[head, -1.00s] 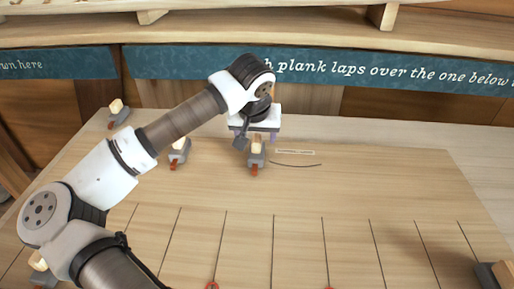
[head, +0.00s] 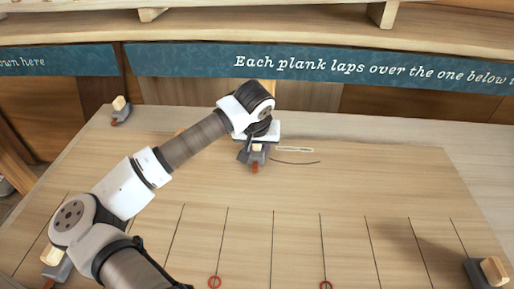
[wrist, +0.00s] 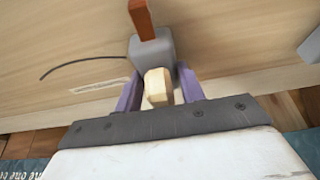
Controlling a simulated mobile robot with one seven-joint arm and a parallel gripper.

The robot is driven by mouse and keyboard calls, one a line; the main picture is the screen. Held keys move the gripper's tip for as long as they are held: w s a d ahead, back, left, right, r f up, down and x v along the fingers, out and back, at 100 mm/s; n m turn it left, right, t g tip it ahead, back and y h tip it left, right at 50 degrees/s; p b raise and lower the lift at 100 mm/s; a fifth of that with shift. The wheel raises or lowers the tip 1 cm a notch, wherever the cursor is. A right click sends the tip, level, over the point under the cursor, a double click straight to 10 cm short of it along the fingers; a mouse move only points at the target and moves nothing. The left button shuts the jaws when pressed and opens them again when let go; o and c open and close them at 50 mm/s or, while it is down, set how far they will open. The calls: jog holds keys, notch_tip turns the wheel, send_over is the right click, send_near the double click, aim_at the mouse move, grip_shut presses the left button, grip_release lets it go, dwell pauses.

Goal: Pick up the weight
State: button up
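The weight (head: 255,158) is a grey block with a pale wooden knob and an orange-red strip at its front. It sits on the light wooden board near the middle of the head view. In the wrist view the weight (wrist: 152,48) lies straight ahead, its knob between the two purple fingers of my gripper (wrist: 159,84).
Similar weights stand at the back left (head: 120,110), front left (head: 55,262) and front right (head: 487,272). A thin dark curve (head: 295,162) and a pale label (head: 295,149) lie right of the weight. Red rings (head: 326,285) mark the front. The board's middle right is clear.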

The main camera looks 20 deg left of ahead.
grip_shut()
jog(key=shift+r, duration=0.1)
notch_tip(320, 180, up, 20)
jog(key=b, duration=0.4)
dwell(0.5)
